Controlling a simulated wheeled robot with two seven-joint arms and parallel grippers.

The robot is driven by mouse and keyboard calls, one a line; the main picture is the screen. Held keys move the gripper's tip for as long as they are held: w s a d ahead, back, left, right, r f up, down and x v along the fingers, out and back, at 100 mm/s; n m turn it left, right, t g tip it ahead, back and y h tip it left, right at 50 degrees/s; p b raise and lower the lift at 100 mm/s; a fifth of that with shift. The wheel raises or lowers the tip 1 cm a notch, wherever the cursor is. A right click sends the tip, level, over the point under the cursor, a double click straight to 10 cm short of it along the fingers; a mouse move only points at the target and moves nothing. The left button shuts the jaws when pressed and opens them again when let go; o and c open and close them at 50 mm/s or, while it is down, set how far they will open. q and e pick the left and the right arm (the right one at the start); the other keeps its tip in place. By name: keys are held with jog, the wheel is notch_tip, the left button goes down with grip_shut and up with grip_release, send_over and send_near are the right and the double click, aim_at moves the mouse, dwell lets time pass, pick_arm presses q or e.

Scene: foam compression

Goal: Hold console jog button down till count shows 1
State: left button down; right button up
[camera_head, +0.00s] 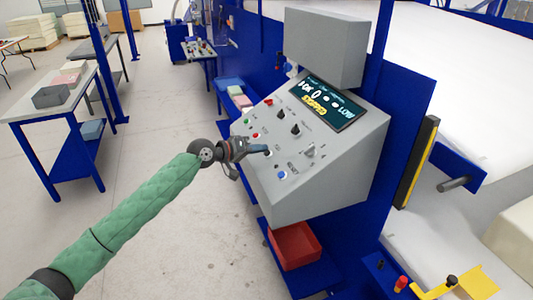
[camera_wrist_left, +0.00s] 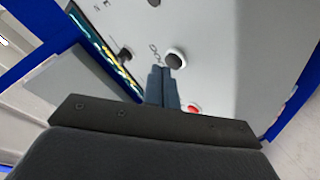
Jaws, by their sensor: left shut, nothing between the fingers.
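The grey console (camera_head: 340,165) has a sloped panel with buttons, knobs and a dark screen (camera_head: 328,103). The screen shows a large 0, the word LOW and a yellow status line. My left gripper (camera_head: 267,149) is shut and empty, its fingertips over the middle of the panel. In the left wrist view, the fingertips (camera_wrist_left: 162,70) are just beside a round dark button with a pale rim (camera_wrist_left: 175,58), next to a label that seems to read JOG. I cannot tell whether they touch it. In the head view the fingers largely hide this button. My right gripper is out of view.
A blue button (camera_head: 282,175), a red button (camera_head: 256,135) and a grey knob (camera_head: 310,150) are near the fingers on the panel. A grey box overhangs the screen (camera_head: 325,47). A red bin (camera_head: 294,246) sits below.

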pick_arm(q)
jog(key=shift+d+f, duration=0.25)
jog(key=shift+f, duration=0.2)
dwell(1.5)
jog(key=shift+r, duration=0.1)
dwell(2.6)
jog(key=shift+s+a+r, duration=0.1)
jog(key=shift+a+r, duration=0.35)
jog(key=shift+r, duration=0.2)
jog(key=shift+r, duration=0.1)
jog(key=shift+s+a+r+p, duration=0.15)
jog(key=shift+a+r+p, duration=0.25)
jog(key=shift+r, duration=0.3)
jog(key=shift+s+a+r+p, duration=0.1)
jog(key=shift+a+r+p, duration=0.15)
jog(key=shift+a+r, duration=0.3)
jog(key=shift+s+a+r+p, duration=0.15)
jog(key=shift+a+r+p, duration=0.2)
jog(key=shift+r, duration=0.45)
